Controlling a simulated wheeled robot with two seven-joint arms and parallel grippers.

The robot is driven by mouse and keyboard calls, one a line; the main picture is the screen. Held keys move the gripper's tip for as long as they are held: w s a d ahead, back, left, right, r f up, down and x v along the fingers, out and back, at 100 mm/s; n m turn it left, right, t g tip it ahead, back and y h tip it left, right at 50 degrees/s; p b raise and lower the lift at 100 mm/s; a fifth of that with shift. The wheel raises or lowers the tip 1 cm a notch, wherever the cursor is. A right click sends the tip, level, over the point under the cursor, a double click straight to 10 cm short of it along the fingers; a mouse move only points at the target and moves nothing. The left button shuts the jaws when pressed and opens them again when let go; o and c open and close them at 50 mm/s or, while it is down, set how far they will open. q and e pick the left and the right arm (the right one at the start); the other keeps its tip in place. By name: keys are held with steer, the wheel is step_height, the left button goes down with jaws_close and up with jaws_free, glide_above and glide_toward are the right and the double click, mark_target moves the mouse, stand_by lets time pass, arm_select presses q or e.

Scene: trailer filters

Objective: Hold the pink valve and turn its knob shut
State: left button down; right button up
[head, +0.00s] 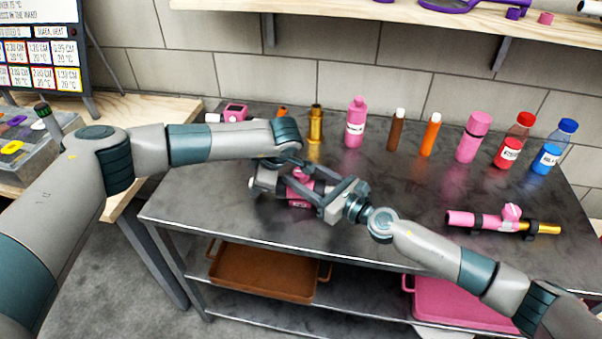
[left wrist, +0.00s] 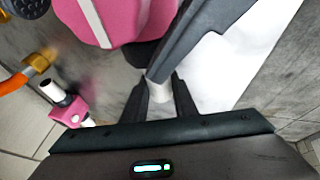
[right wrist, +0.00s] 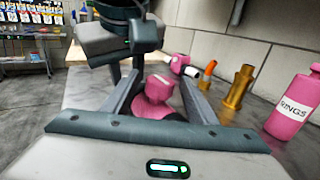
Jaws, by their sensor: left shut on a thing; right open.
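The pink valve (head: 301,186) is near the front left of the dark metal table, partly hidden by my grippers. My left gripper (left wrist: 158,90) is shut on a pale pipe end of it, beside the pink body (left wrist: 112,18). My right gripper (right wrist: 160,82) is open. Its two fingers stand on either side of the pink knob (right wrist: 160,86) in the right wrist view; I cannot tell whether they touch it. One right finger also crosses the left wrist view close to the pink body.
Behind stand a smaller pink piece (head: 235,112), a gold fitting (head: 316,122), a pink bottle (head: 355,122) and several other bottles. A pink tube with a gold end (head: 500,220) lies at the right. Bare tabletop (head: 410,185) lies between. Trays (head: 265,275) sit on the lower shelf.

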steer(key=shift+w+a, duration=0.3)
steer(key=shift+a, duration=0.05)
steer(key=c, duration=1.1)
